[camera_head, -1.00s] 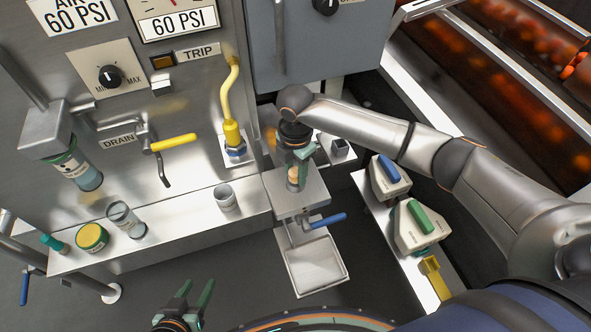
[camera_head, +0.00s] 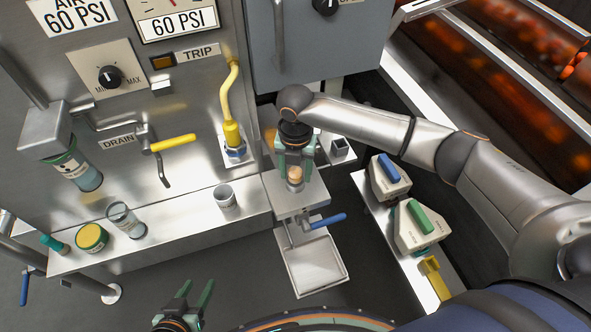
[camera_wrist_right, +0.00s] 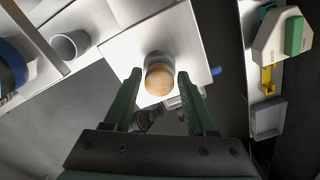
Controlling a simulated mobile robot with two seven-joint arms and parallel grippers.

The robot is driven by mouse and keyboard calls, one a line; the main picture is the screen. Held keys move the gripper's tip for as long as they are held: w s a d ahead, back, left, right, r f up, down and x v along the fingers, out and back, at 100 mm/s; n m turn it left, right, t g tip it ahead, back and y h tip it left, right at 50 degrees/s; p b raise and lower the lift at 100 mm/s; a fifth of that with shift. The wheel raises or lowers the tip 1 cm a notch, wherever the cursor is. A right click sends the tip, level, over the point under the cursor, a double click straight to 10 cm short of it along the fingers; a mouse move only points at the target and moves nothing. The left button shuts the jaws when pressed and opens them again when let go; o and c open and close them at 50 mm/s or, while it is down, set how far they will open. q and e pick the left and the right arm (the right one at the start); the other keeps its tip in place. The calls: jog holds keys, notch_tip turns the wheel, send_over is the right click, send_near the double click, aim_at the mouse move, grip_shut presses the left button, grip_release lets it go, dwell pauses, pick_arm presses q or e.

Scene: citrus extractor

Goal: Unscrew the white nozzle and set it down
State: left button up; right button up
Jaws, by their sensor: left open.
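A small round piece with a tan top (camera_head: 295,174) and a grey collar stands on the steel stand (camera_head: 312,192); it also shows in the right wrist view (camera_wrist_right: 158,80). No plainly white nozzle can be made out. My right gripper (camera_head: 295,168) points down at the tan-topped piece. Its green fingers are apart, one to each side of the piece; in the right wrist view the gripper (camera_wrist_right: 160,95) shows gaps beside the piece. My left gripper (camera_head: 196,296) is open and empty at the bottom of the head view.
A blue-handled valve (camera_head: 326,221) hangs under the stand, above a pale tray (camera_head: 316,268). A steel cup (camera_head: 226,197), a glass (camera_head: 124,220) and a yellow-lidded jar (camera_head: 91,238) stand on the left shelf. Blue-topped (camera_head: 390,168) and green-topped (camera_head: 420,217) devices are at right.

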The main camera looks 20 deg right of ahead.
jog(key=m, duration=0.6)
jog(key=shift+a+m, duration=0.1)
jog(key=shift+m, duration=0.2)
jog(key=m, duration=0.5)
jog(key=c, duration=0.8)
jog(key=shift+o, duration=0.2)
jog(key=n, duration=1.1)
jog(key=shift+n, duration=0.3)
jog(key=o, duration=0.8)
jog(key=shift+c, duration=0.2)
